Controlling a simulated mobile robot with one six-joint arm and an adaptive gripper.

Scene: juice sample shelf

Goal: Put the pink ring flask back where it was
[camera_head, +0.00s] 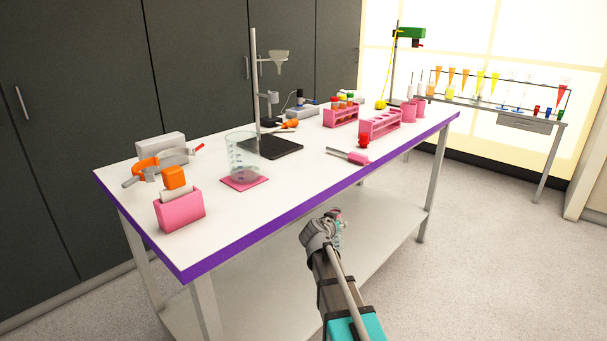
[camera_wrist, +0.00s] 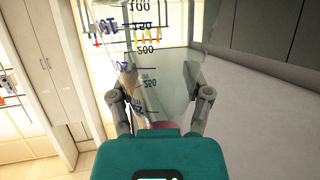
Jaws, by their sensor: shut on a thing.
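A clear flask with blue and dark volume marks (camera_wrist: 150,60) fills the middle of the wrist view. My gripper (camera_wrist: 160,100) is shut on it, with one finger at each side. A pink patch (camera_wrist: 158,125) shows low on the flask, partly hidden by my gripper's body; I cannot tell that it is a whole ring. In the head view, my gripper (camera_head: 326,230) is in front of the bench's near edge, over the floor side. Only a small pinkish and teal bit of the held thing (camera_head: 340,232) shows there; my gripper hides the rest.
The white bench (camera_head: 300,195) holds a beaker on a pink mat (camera_head: 243,160), a stand with a black base (camera_head: 270,147), pink racks (camera_head: 380,124) and a pink-handled tool (camera_head: 348,156). A rack table (camera_head: 500,108) stands back right. The bench's near middle is clear.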

